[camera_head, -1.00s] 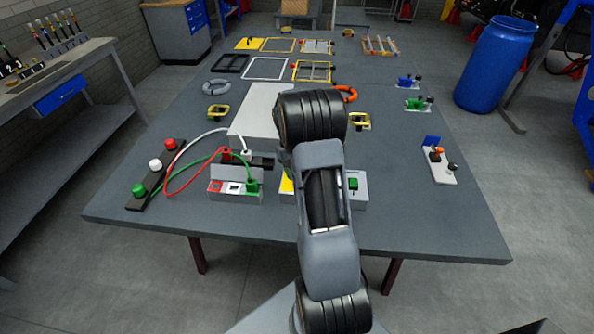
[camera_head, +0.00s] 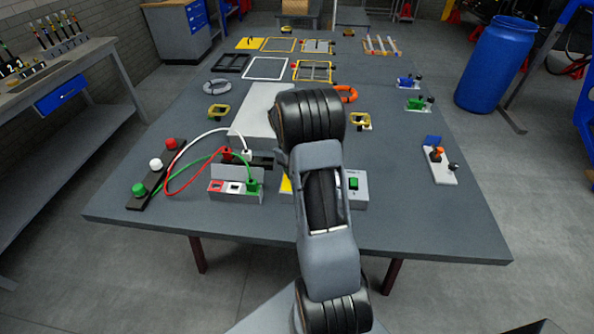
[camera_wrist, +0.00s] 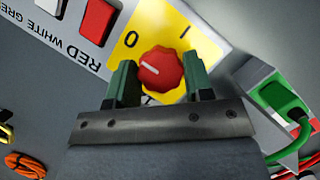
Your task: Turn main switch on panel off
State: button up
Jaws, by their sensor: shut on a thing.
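The main switch is a round red knob (camera_wrist: 161,69) on a yellow plate (camera_wrist: 184,24) marked 0 and I, seen in the wrist view. The 0 is at the upper left of the knob and the I at the upper right. My gripper (camera_wrist: 162,80) is shut on the red knob, with one green finger on each side of it. In the head view my arm hides the knob and gripper; only an edge of the yellow plate (camera_head: 286,185) and the panel box's right part (camera_head: 361,196) show.
A plug box (camera_head: 235,194) with red, white and green parts stands left of the panel, with cables looping behind it. A green plug (camera_wrist: 288,100) is close to my right finger in the wrist view. The table's front strip (camera_head: 200,222) is clear.

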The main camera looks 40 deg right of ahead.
jog(key=o, duration=0.9)
jog(key=b+v, duration=0.1)
jog(key=v, duration=1.3)
